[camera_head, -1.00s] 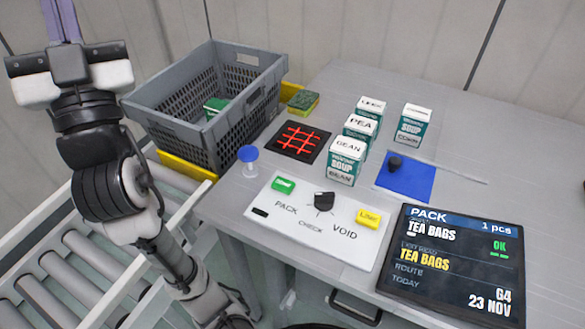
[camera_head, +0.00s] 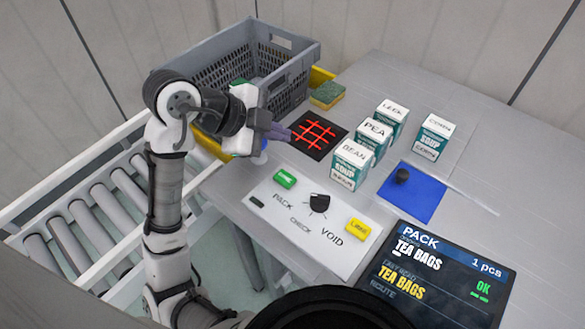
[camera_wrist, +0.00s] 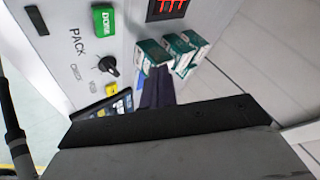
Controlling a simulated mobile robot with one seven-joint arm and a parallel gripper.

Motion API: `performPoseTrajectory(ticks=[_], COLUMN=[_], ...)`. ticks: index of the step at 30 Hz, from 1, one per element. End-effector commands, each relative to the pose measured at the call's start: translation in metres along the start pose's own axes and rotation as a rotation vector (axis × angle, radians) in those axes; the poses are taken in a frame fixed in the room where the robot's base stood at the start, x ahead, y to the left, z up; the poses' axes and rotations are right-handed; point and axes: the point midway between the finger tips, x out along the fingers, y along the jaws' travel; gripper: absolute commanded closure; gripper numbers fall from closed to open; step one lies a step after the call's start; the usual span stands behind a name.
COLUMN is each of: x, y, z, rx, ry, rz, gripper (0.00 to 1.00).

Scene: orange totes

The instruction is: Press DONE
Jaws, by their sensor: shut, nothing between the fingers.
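The green DONE button (camera_head: 285,179) sits at the far left of a white control panel (camera_head: 335,254), above the word PACK. Its DONE label reads sideways in the wrist view (camera_wrist: 104,19). A black rotary knob (camera_head: 319,203) and a yellow button (camera_head: 358,229) share the panel. My gripper (camera_head: 286,134) is shut and empty, its purple fingers pointing right. It is in the air, beyond the DONE button in the head view and apart from it. The fingers also show in the wrist view (camera_wrist: 156,90).
A grey crate (camera_head: 296,88) stands behind my gripper. A black pad with a red grid (camera_head: 318,136), several soup boxes (camera_head: 351,165), a blue mat (camera_head: 412,192) and a sponge (camera_head: 327,95) lie on the table. A screen (camera_head: 437,275) reads PACK, TEA BAGS. A blue-capped container is mostly hidden behind my gripper.

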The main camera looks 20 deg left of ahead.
Motion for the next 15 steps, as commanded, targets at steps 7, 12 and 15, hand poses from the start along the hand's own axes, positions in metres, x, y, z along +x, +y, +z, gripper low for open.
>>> performPoseTrajectory(ticks=[7,12,15], x=[0.0007,0.0008,0.0022], y=[0.0084,0.0081,0.0091], z=[0.0013,0.0013,0.0024], rx=[0.014,0.013,0.013], ry=[0.002,0.002,0.002], rz=[0.044,0.041,0.040], gripper=[1.00,1.00,1.00])
